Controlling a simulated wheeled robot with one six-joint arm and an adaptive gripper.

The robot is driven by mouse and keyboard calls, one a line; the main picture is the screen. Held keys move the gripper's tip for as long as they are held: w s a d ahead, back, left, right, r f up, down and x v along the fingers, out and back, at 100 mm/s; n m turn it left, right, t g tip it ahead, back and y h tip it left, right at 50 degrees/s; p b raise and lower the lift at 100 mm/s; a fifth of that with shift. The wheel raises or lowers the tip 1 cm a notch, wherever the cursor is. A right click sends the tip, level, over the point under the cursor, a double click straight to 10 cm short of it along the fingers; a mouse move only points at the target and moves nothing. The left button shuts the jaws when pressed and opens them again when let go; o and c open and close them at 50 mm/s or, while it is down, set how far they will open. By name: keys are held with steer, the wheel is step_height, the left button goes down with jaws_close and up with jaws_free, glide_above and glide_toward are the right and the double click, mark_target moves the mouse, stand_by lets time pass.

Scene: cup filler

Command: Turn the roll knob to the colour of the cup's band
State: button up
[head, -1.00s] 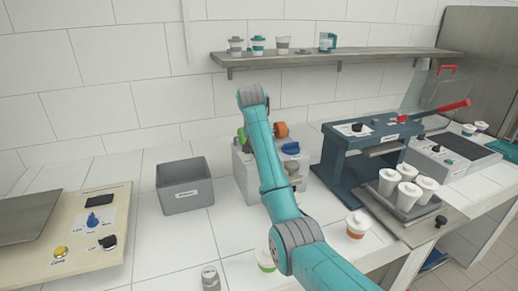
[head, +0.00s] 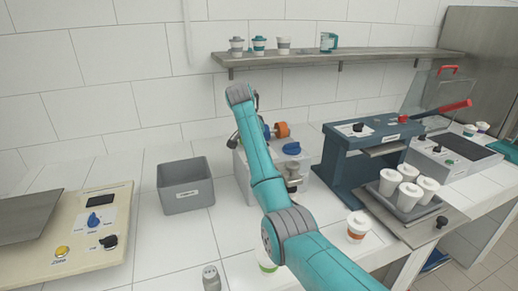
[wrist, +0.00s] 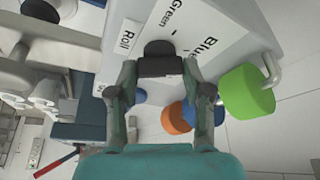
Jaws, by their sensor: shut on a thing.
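In the wrist view my gripper (wrist: 160,68) is shut on the black roll knob (wrist: 159,48), with a finger on each side. The knob sits on a white panel with the printed words "Roll", "Green" and "Blue". Which word the knob points to I cannot tell. A green roll (wrist: 248,91), an orange roll (wrist: 176,119) and a blue part (wrist: 190,112) show beyond the fingers.
A grey bin (head: 186,192) stands left of the dispenser box (head: 318,186). A blue press (head: 350,160) with a tray of white cups (head: 408,190) is on the right. A beige panel (head: 80,240) is at the left. A shelf (head: 350,58) runs above.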

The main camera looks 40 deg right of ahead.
steer(key=o, duration=1.2)
steer(key=shift+c, duration=0.2)
